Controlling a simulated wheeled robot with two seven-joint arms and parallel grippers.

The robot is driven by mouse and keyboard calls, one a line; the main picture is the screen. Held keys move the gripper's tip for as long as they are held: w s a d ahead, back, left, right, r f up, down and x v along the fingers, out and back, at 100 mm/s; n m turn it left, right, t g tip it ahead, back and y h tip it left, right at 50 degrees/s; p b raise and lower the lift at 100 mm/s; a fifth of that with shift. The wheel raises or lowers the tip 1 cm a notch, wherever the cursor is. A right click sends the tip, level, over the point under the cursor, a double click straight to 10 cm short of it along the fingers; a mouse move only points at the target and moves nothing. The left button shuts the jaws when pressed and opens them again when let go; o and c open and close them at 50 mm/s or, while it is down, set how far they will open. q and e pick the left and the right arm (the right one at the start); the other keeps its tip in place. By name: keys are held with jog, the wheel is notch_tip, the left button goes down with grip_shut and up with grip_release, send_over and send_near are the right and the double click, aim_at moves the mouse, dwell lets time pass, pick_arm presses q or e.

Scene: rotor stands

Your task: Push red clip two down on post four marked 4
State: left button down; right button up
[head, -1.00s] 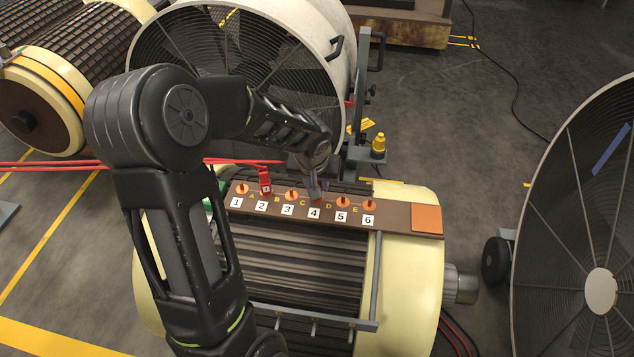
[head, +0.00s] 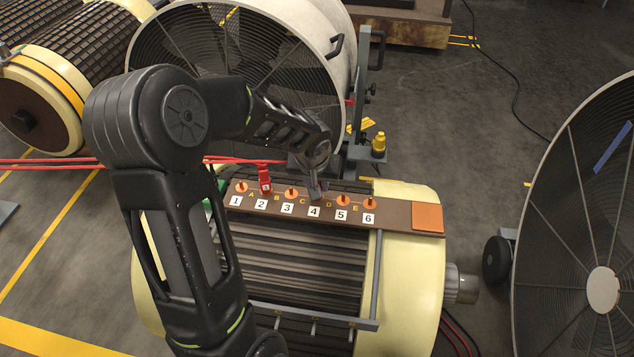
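A brown board (head: 395,216) carries a row of posts marked 1 to 6. Label 4 (head: 314,212) shows just in front of my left gripper (head: 317,194), which points down at post four and covers it. The gripper's fingers look close together, but I cannot tell whether they are shut or hold anything. No red clip can be made out at post four. A red clip (head: 265,178) with a small pale tag stands upright at post two, beside label 2 (head: 261,204). My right gripper is not in view.
Orange discs show at posts one (head: 241,187), three (head: 291,194), five (head: 343,200) and six (head: 370,204). The board lies on a cream-ended rotor (head: 412,270). A large fan (head: 343,55) stands behind; a grey post (head: 362,70) rises behind the board.

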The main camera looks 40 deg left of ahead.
pick_arm(q)
jog(key=shift+f, duration=0.25)
jog(key=c, duration=1.1)
grip_release()
jog(key=v, duration=0.8)
jog(key=shift+f, duration=0.1)
